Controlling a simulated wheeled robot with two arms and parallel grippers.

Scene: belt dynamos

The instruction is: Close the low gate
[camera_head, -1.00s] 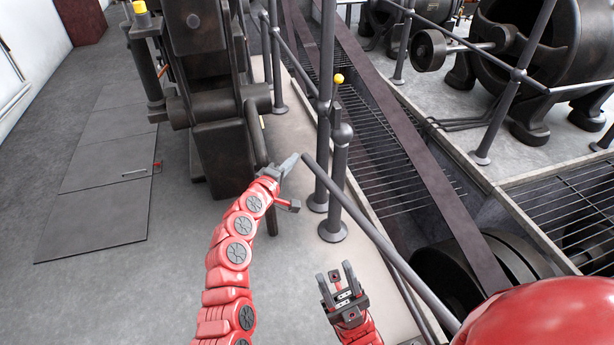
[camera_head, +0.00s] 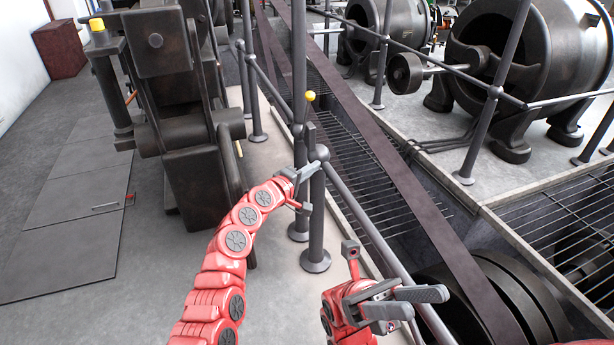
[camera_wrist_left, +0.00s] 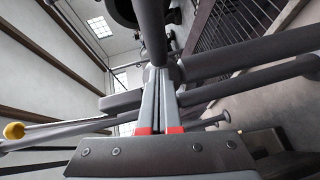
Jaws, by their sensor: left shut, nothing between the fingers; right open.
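A long grey bar (camera_head: 378,235), which looks like the low gate's rail, slopes from the short posts (camera_head: 316,220) to the lower right along the pit edge; I cannot tell its exact hinge. A yellow knob (camera_head: 310,96) tops the latch-like upright by these posts. My left gripper (camera_head: 310,171) is shut and empty, its tips at the post tops beside the bar's upper end; contact is unclear. In the left wrist view its closed fingers (camera_wrist_left: 161,98) point at dark bars, with the yellow knob (camera_wrist_left: 14,131) at left. My right gripper (camera_head: 428,303) is open and empty, over the bar's lower part.
A dark machine (camera_head: 195,150) stands left of my left arm. A belt (camera_head: 415,200) runs along the grated pit (camera_head: 365,150) on the right, past a big wheel (camera_head: 510,290). Railings and dynamos (camera_head: 525,60) stand beyond.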

